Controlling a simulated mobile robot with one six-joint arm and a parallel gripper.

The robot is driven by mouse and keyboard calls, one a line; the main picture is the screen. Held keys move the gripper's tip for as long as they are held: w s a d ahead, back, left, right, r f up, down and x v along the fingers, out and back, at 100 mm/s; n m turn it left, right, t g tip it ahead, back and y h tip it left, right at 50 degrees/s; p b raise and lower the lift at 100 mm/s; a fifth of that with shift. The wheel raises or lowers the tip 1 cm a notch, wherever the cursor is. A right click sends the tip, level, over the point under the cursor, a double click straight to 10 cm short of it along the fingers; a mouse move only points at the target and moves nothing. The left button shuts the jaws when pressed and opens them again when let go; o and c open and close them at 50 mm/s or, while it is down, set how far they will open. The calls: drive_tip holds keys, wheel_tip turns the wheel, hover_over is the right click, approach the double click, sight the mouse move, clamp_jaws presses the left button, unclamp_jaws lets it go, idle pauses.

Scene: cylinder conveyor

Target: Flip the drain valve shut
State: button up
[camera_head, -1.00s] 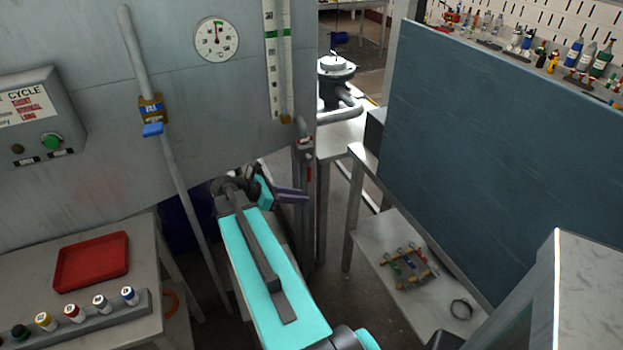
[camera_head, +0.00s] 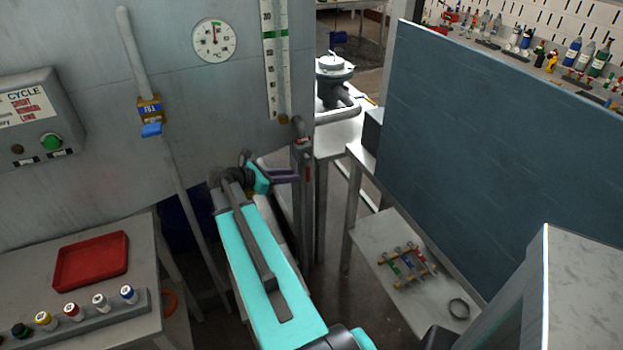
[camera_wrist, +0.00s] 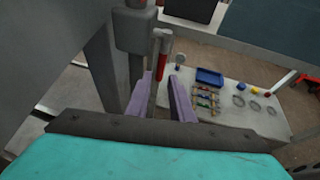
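The drain valve (camera_head: 302,144) is a grey fitting on a vertical pipe at the right end of the big grey panel. Its narrow red lever (camera_head: 309,172) hangs down along the pipe. In the wrist view the red lever (camera_wrist: 163,62) points down, just beyond and between the fingertips. My gripper (camera_head: 291,174) has purple fingers and is beside the pipe, at about the lever's height. In the wrist view my gripper (camera_wrist: 165,92) is open, with a clear gap between the fingers. I cannot tell whether a finger touches the lever or pipe.
A fill valve (camera_head: 150,112) with a blue handle is on the panel's left pipe. A gauge (camera_head: 214,40) and level tube (camera_head: 275,60) are above. A low table (camera_head: 372,240) with small parts stands at right, below a dark blue board (camera_head: 480,150).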

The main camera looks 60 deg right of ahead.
drive_tip(key=p+x, duration=0.2)
drive_tip(key=x, duration=1)
drive_tip(key=shift+p, duration=0.3)
drive_tip(key=shift+s+d, duration=0.15)
clamp_jaws()
